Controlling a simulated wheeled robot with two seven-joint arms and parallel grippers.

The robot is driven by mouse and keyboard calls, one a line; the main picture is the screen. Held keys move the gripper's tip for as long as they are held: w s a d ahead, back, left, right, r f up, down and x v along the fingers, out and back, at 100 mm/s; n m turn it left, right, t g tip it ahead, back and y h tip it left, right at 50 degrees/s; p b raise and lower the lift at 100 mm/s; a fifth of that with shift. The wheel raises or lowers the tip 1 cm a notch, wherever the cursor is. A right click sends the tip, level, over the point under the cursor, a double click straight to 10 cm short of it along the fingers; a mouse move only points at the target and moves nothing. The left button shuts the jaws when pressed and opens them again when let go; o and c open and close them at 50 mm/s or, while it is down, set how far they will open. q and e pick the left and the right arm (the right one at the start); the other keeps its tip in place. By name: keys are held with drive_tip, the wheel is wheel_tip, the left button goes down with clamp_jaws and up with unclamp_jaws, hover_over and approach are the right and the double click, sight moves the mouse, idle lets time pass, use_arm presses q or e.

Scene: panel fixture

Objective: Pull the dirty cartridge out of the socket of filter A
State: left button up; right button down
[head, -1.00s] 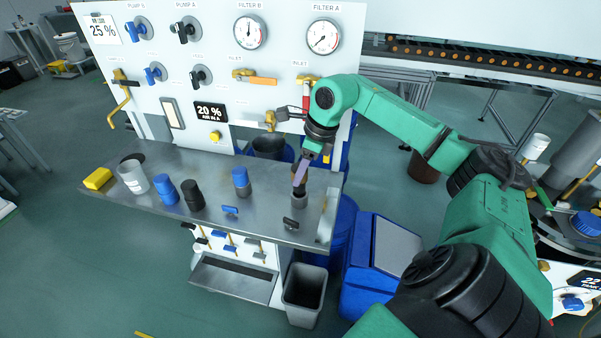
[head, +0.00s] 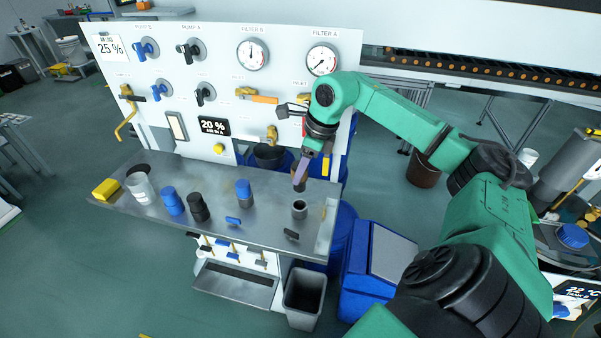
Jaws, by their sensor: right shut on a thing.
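My right gripper (head: 300,180), with purple fingers, reaches down over the right end of the steel bench. It is shut on the dirty cartridge (head: 299,188), a small brownish piece mostly hidden by the fingers. The cartridge is above the grey round socket of filter A (head: 299,210), whose open top now shows. The gap between them looks small. The filter A gauge (head: 322,60) is on the white panel above. My left gripper is not in view.
On the bench (head: 262,228) stand a blue-capped filter (head: 243,192), a black jar (head: 198,208), a blue jar (head: 172,202), a clear cup (head: 140,188) and a yellow sponge (head: 106,189). A grey bin (head: 304,297) and a blue bin (head: 375,270) stand on the floor.

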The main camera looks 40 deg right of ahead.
drive_tip(key=shift+r, duration=0.1)
wheel_tip(320, 180, up, 8)
drive_tip(key=p, duration=0.7)
drive_tip(key=shift+f, duration=0.35)
